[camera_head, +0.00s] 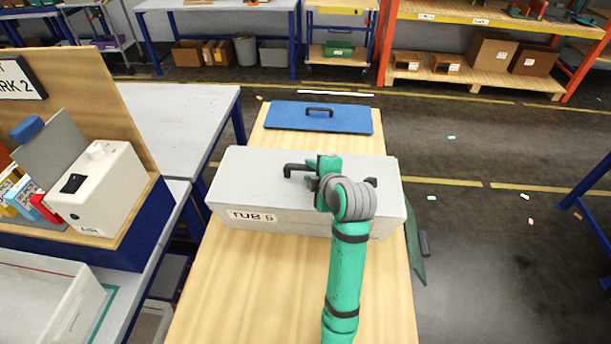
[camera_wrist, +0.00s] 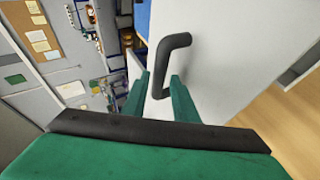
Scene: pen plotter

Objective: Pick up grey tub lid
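The grey tub lid (camera_head: 252,170) lies flat on a grey tub (camera_head: 310,220) labelled "TUB 6" in the head view. Its black handle (camera_head: 296,168) shows left of my gripper (camera_head: 325,172), and my arm hides part of the lid. In the wrist view the lid (camera_wrist: 215,60) is a pale grey surface with the black handle (camera_wrist: 172,48) standing on it. My gripper (camera_wrist: 160,92) has its two green fingers apart, one on each side of the handle's near end. I cannot tell whether either finger touches the handle.
The tub stands on a wooden bench (camera_head: 290,295). A blue lid (camera_head: 345,118) with a black handle lies behind it. A beige box (camera_head: 105,185) and a wooden panel (camera_head: 90,105) stand left. A dark green sheet (camera_head: 415,245) is at the bench's right edge. Open floor lies right.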

